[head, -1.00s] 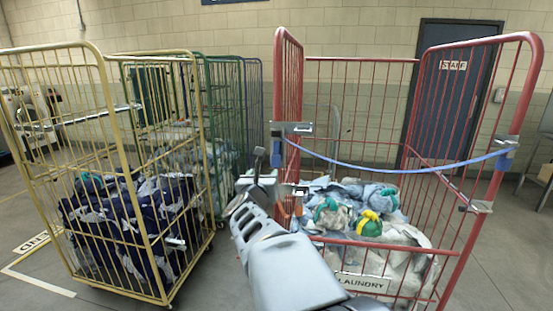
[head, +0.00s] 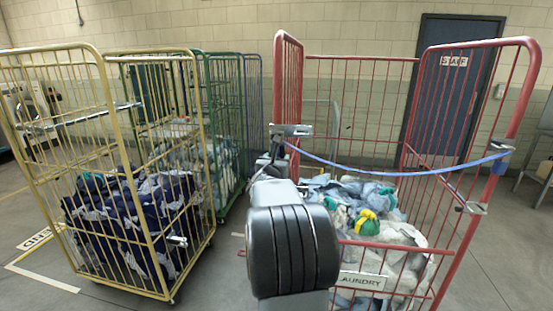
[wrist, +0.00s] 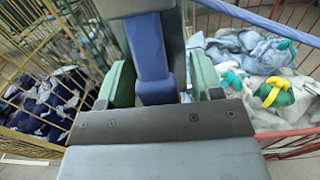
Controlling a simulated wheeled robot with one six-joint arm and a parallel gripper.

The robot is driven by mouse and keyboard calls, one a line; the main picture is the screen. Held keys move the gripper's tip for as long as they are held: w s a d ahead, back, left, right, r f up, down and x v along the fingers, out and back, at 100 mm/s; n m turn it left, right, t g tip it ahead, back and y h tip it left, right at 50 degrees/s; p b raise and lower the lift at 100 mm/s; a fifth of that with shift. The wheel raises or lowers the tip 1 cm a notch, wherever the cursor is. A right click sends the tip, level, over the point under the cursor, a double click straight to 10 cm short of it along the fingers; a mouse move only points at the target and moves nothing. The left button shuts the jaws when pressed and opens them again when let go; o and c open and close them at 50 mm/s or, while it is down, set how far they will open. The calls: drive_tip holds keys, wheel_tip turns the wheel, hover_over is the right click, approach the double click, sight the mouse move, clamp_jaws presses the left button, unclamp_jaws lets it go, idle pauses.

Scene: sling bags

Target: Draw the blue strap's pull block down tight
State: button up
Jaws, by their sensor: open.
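The blue strap (head: 400,173) runs slack across the open front of the red cage (head: 447,270), from a metal bracket (head: 291,131) on the left post to a fitting on the right post. In the wrist view, a blue pull block (wrist: 156,92) on a blue strap tail (wrist: 148,48) hangs between the green finger pads of my gripper (wrist: 160,86). The pads stand open on both sides of it, with a gap visible at least on the left. In the head view my gripper is mostly hidden behind my dark wrist, just below the left bracket.
Laundry (head: 375,215) with green and yellow pieces fills the red cage. A yellow cage (head: 150,230) with dark blue laundry stands at left, and a green cage (head: 222,150) behind. A metal latch (head: 470,207) juts from the right post. Floor between the front cages is clear.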

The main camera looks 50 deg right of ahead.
drive_tip(key=shift+w+d, duration=0.1)
drive_tip(key=shift+d, duration=0.05)
drive_tip(key=shift+c, duration=0.3)
drive_tip(key=shift+f, duration=0.1)
clamp_jaws()
